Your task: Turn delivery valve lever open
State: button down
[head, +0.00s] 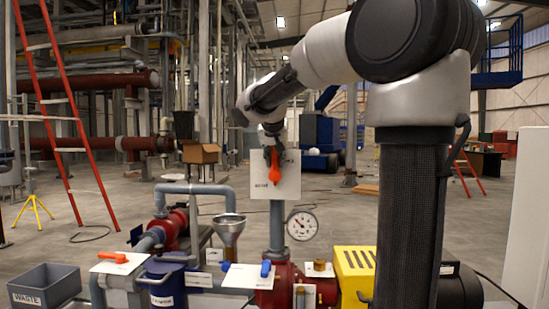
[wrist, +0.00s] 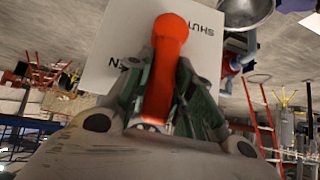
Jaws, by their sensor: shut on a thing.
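The delivery valve lever (head: 274,174) is orange-red and stands in front of a white plate (head: 261,162) on a grey vertical pipe. Its rounded end is low and its arm runs upward into my gripper (head: 273,148). In the wrist view the lever (wrist: 170,45) runs between the two fingers of my gripper (wrist: 168,85), which is shut on it. The plate (wrist: 105,45) carries the word SHUT beside the rounded end. Part of another word, ending in EN, shows by the left finger; the rest is hidden.
A pressure gauge (head: 302,225) sits right of the pipe, and a funnel (head: 229,228) left of it. Below are a blue lever (head: 265,268), another orange lever (head: 113,257), a yellow box (head: 354,272) and a waste bin (head: 45,287). A red ladder (head: 62,100) stands at the left.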

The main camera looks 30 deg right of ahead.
jog(key=shift+f, duration=0.1)
jog(key=c, duration=1.2)
grip_release()
jog(key=shift+c, duration=0.2)
jog(key=v, duration=1.2)
jog(key=shift+s, duration=0.1)
